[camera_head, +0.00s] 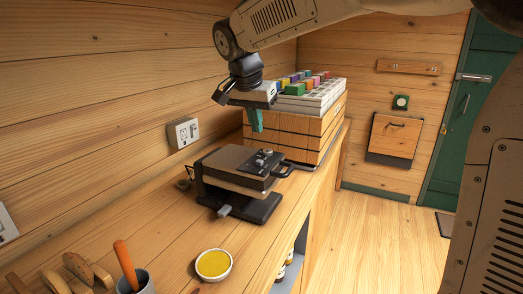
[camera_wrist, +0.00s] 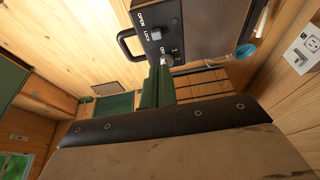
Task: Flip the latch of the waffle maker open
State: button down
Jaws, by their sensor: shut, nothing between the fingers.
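The waffle maker (camera_head: 232,158) stands on the wooden counter, with a brown top and a dark base. In the wrist view its dark control panel (camera_wrist: 172,28) carries the words OPEN and LOCK. A light knob, the latch (camera_wrist: 155,35), sits beside the word LOCK. A black handle (camera_wrist: 122,42) sticks out from the panel. My gripper (camera_head: 256,128) is shut and empty, its green fingers pointing down above and behind the waffle maker.
A wooden crate (camera_head: 295,135) with colourful boxes on top stands behind the waffle maker, near my gripper. A bowl of yellow batter (camera_head: 213,264) and a utensil cup (camera_head: 137,283) are in front. A wall socket (camera_head: 183,132) is at the left. Open floor lies right.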

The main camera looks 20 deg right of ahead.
aim_at(258, 163)
jog(key=x, duration=1)
jog(key=shift+d, duration=0.1)
jog(key=shift+s+a, duration=1.1)
jog(key=shift+r, duration=0.1)
jog(key=v, duration=1)
jog(key=shift+a, duration=0.1)
